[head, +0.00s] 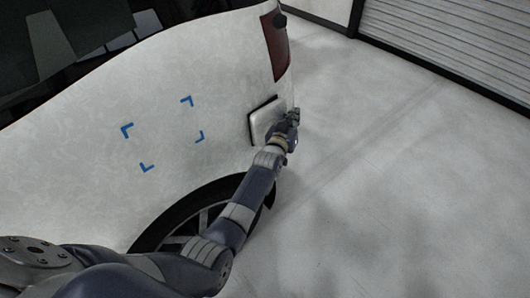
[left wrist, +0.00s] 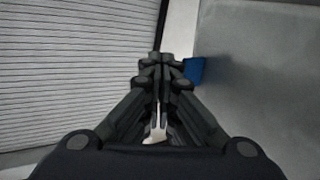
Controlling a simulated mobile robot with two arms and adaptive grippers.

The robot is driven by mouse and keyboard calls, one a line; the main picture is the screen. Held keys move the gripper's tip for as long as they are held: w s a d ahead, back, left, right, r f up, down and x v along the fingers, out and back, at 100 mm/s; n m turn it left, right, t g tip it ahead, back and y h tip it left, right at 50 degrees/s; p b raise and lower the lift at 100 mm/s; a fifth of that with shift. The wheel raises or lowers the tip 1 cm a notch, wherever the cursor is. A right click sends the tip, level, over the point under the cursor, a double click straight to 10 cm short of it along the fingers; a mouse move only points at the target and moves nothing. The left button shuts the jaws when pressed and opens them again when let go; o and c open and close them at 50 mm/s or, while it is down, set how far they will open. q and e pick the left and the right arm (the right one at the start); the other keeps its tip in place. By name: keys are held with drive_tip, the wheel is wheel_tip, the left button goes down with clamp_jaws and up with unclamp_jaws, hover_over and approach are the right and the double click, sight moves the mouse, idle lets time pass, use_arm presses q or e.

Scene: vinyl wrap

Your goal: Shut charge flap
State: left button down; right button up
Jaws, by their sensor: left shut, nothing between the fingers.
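The charge flap (head: 267,116) is a pale panel on the white car's rear side, above and right of the rear wheel. A dark gap shows along its left and top edges, so it stands somewhat open. My left gripper (head: 293,114) is at the flap's right edge in the head view, shut and empty. I cannot tell whether it touches the flap. In the left wrist view my left gripper (left wrist: 162,62) shows with its fingers together. The flap cannot be made out there. My right gripper is not in view.
The white car body (head: 80,140) fills the left, with blue corner marks (head: 187,101) on it. The rear wheel (head: 190,222) lies beside my left arm. A red tail light (head: 276,45) is above the flap. The floor (head: 390,180) on the right is clear, up to a shutter door (head: 450,40).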

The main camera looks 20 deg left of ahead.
use_arm(q)
drive_tip(key=shift+w+a, duration=0.3)
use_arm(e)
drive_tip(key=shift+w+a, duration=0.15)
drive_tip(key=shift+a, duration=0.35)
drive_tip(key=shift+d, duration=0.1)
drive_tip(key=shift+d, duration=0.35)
use_arm(q)
drive_tip(key=shift+d, duration=0.15)
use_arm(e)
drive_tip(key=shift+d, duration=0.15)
